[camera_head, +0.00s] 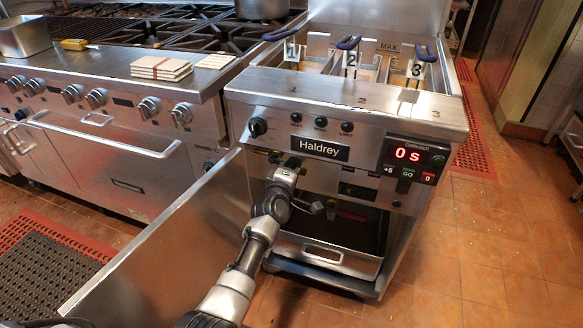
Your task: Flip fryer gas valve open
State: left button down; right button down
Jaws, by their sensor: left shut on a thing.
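The fryer (350,100), marked Haldrey, stands in the middle with its lower cabinet open. My left arm comes up from the bottom, and my left gripper (291,165) is inside the top of the opening, just under the Haldrey plate. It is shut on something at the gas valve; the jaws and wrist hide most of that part. A small yellowish piece (274,157) shows just left of the gripper. The valve handle's angle cannot be made out. My right gripper is not in view.
The open cabinet door (170,240) stretches toward me on the left of my arm. A timer (408,155) reading 0 s is on the fryer's right. A drawer handle (322,254) is low in the cabinet. A range (110,85) stands left; tiled floor (480,260) is clear at right.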

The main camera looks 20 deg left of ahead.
pick_arm(q)
jog(key=shift+d+r+n+p, duration=0.1)
jog(key=shift+r+n+p, duration=0.35)
jog(key=shift+n, duration=0.55)
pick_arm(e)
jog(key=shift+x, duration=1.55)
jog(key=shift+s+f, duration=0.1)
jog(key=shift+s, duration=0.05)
pick_arm(q)
jog(key=c, duration=1)
grip_release()
jog(key=shift+r, duration=0.1)
jog(key=shift+o, duration=0.2)
jog(key=shift+s, duration=0.15)
jog(key=s+p, duration=0.2)
jog(key=s, duration=0.8)
jog(key=shift+s+a, duration=0.25)
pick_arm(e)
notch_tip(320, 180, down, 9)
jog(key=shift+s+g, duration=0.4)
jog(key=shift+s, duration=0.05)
